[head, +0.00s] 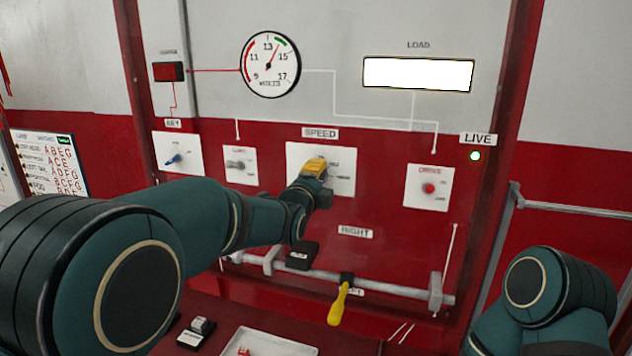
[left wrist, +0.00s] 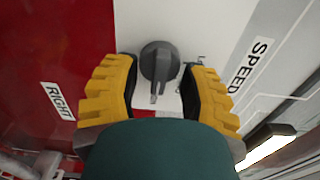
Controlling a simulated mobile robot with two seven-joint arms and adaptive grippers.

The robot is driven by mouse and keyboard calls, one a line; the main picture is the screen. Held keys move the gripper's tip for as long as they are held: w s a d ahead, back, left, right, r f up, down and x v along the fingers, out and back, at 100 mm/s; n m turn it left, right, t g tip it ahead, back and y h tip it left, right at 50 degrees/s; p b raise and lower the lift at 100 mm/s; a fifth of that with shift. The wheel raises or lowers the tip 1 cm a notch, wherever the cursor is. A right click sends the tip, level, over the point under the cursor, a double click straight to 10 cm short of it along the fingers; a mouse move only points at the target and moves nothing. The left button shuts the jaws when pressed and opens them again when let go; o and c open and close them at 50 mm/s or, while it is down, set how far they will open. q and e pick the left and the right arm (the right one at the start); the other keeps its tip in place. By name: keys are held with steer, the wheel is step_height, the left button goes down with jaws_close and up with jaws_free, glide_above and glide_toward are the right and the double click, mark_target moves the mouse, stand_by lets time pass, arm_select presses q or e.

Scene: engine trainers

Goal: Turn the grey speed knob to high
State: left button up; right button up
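The grey speed knob (left wrist: 159,62) shows in the left wrist view on a white plate (left wrist: 190,25), with its pointer toward the bottom of that picture. In the head view the white speed plate (head: 345,182) is under the SPEED label (head: 320,133), and my left gripper hides the knob. My left gripper (head: 318,165) is at the plate; in the left wrist view its yellow fingers (left wrist: 158,85) are apart, one on each side of the knob, with gaps showing. My right gripper is out of view; only part of my right arm shows at the lower right.
A red knob (head: 428,188), a grey switch (head: 237,164) and a blue key switch (head: 174,159) sit on neighbouring plates. A rail (head: 385,288) with a yellow-handled tool (head: 338,305) runs below. A white tray (head: 275,345) lies lower down.

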arm_select(q)
steer(key=v, duration=1.2)
steer(key=s+a+f+n+g+y, duration=0.1)
steer(key=s+a+f+n+g, duration=0.25)
steer(key=f, duration=1.15)
steer(key=s+a+f+n+g+y, duration=0.15)
steer(key=f+n+g, duration=0.4)
steer(key=f, duration=0.95)
steer(key=s+a+f+n+g, duration=0.1)
steer(key=s+f+n+g, duration=0.5)
steer(key=s+f+n, duration=0.8)
steer(key=s+f, duration=0.5)
steer(key=s, duration=0.1)
steer(key=shift+s+a+n+g+h, duration=0.25)
steer(key=shift+s+n+g+h, duration=0.05)
steer(key=shift+h, duration=0.05)
